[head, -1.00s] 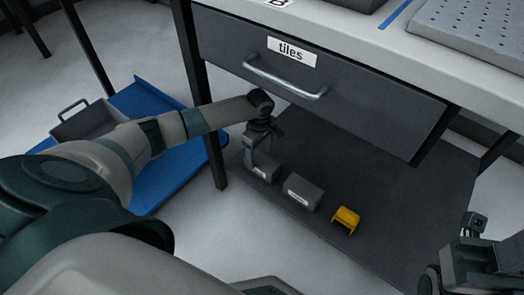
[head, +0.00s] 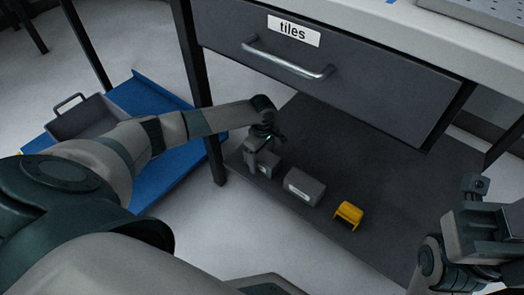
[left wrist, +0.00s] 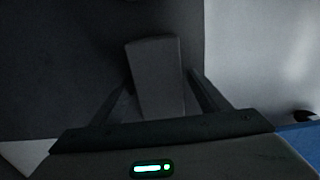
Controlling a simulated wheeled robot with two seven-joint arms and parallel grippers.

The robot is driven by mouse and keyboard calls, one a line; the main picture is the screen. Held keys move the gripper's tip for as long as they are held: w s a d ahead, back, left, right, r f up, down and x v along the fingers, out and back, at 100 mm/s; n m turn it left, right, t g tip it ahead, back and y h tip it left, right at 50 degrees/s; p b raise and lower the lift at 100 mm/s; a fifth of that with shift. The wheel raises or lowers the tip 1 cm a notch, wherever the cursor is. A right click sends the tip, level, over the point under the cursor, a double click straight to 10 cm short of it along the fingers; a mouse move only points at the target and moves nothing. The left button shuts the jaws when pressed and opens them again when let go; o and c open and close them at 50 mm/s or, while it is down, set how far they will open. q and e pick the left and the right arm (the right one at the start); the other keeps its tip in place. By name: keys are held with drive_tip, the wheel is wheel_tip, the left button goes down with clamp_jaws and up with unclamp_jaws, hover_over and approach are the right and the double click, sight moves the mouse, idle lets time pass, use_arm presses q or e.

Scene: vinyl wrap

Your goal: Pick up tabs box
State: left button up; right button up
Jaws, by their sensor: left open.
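Two small grey boxes with pale labels sit on the dark lower shelf under the drawer. The label text is too small to read, so I cannot tell which is the tabs box. My left gripper (head: 262,165) is at the left grey box (head: 269,168) and partly hides it. In the left wrist view a grey box (left wrist: 157,75) lies between my two open fingers, with a gap visible on each side. The other grey box (head: 304,187) stands just to the right. My right gripper (head: 482,225) is at the right edge, its fingers unclear.
A yellow part (head: 348,214) sits on the shelf (head: 400,190) to the right of the boxes. The closed drawer labelled "tiles" (head: 340,80) hangs above. A table leg (head: 202,100) stands left of my gripper. A grey bin (head: 90,118) rests on a blue platform (head: 165,165).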

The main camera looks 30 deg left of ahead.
use_arm(q)
drive_tip(key=shift+f, duration=0.35)
drive_tip(key=c, duration=1.2)
drive_tip(key=shift+c, duration=0.2)
drive_tip(key=shift+r, duration=0.1)
